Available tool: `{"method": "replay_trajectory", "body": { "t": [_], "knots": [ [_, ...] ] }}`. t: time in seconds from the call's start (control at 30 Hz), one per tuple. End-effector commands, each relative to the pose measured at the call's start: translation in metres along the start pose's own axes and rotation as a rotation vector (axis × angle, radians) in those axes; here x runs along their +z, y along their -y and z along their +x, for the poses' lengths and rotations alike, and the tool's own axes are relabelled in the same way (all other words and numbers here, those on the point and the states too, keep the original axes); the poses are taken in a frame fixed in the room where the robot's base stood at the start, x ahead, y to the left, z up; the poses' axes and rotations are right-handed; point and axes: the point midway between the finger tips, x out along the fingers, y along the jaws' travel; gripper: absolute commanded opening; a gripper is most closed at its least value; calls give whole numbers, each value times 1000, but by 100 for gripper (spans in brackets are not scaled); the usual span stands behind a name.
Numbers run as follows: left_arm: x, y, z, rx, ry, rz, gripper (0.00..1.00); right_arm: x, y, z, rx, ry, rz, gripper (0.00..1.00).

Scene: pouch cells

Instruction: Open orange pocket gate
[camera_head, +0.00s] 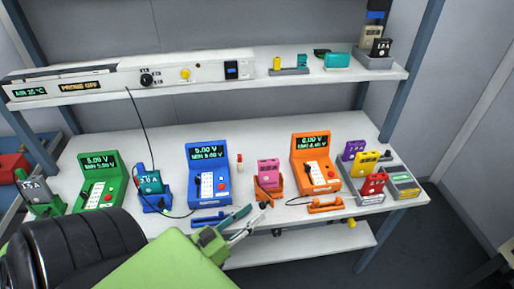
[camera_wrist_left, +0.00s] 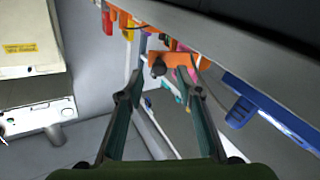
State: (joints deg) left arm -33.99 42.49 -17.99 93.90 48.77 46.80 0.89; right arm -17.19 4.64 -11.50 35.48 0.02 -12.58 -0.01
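The orange pocket (camera_head: 270,190) stands on the bench left of the orange tester, with a pink cell (camera_head: 268,173) upright in it. A dark knob (camera_head: 263,205) shows at its front low edge; whether the gate is open or closed is too small to tell. My left gripper (camera_head: 257,214) is open and empty, in front of the bench edge, just below and left of the pocket. In the left wrist view, the orange pocket (camera_wrist_left: 173,62) and its dark knob (camera_wrist_left: 158,69) lie ahead between the spread fingers (camera_wrist_left: 163,85), apart from them. My right gripper is not in view.
A blue bar (camera_head: 208,219) lies at the bench edge near my left gripper; an orange bar (camera_head: 324,206) lies right of the pocket. The orange tester (camera_head: 316,165) and blue tester (camera_head: 208,172) flank the pocket. A grey tray (camera_head: 376,198) holds several cells.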

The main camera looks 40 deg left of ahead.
Motion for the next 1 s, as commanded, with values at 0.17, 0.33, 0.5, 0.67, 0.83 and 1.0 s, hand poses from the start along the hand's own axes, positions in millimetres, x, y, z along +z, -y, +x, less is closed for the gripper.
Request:
{"method": "replay_trajectory", "body": {
  "t": [0.17,0.33,0.5,0.67,0.83,1.0],
  "knots": [
    [2,0,-42,-2,6,-1,33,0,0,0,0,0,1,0],
    [1,0,-71,-2,5,0,33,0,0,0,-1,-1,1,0],
    [0,0,-85,0,2,0,33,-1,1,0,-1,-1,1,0],
    [0,0,-88,0,1,0,33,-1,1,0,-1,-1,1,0],
    [0,0,-88,0,1,0,28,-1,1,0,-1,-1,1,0],
    [1,-9,-68,16,27,-7,0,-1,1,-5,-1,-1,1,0]
  ]
}}
